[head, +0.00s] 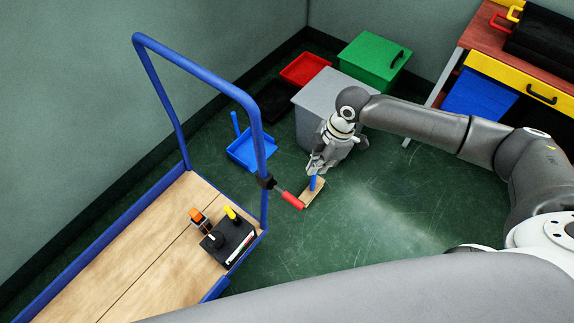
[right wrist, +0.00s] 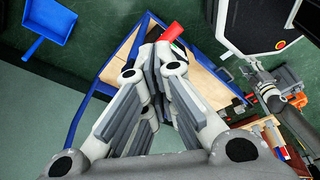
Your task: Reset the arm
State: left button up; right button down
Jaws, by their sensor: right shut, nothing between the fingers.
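My right gripper (head: 316,170) hangs at the end of my right arm, in front of the grey bin, pointing down. In the right wrist view (right wrist: 168,110) its fingers are shut with nothing between them. A wooden piece with a blue post (head: 313,184) shows just below the fingertips in the head view; I cannot tell if they touch. My left gripper is not in the head view. A grey jointed mechanism (right wrist: 268,92) at the right of the wrist view may be it, but its jaws are unclear.
A blue-framed cart (head: 135,262) with a black control box (head: 230,242) stands left; its red-handled lever (head: 292,201) juts toward the gripper. A blue dustpan (head: 247,152), grey bin (head: 308,108), green bin (head: 372,62) and workbench (head: 487,55) stand behind. Floor right of the gripper is clear.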

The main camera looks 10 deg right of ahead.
jog(key=shift+f, duration=0.1)
jog(key=w+f+m+t, duration=0.3)
jog(key=w+f+m, duration=0.2)
jog(key=f, duration=0.4)
jog(key=s+d+f+m+h+p, duration=0.1)
jog(key=s+d+f+m, duration=0.2)
jog(key=f, duration=0.5)
jog(key=s+d+f+m+p, duration=0.1)
jog(key=s+f+m, duration=0.2)
jog(key=s+f, duration=0.4)
jog(key=s+f+m, duration=0.1)
jog(key=s+f, duration=0.3)
jog(key=s, duration=0.7)
jog(key=s+f+m+g+h, duration=0.1)
jog(key=s+f, duration=0.4)
jog(key=s, duration=0.5)
jog(key=s+f+m+g, duration=0.1)
jog(key=s+f+m, duration=0.2)
jog(key=s, duration=0.8)
jog(key=shift+s+d+f+h+p, duration=0.2)
jog(key=shift+s+f+h+p, duration=0.15)
jog(key=shift+f, duration=0.45)
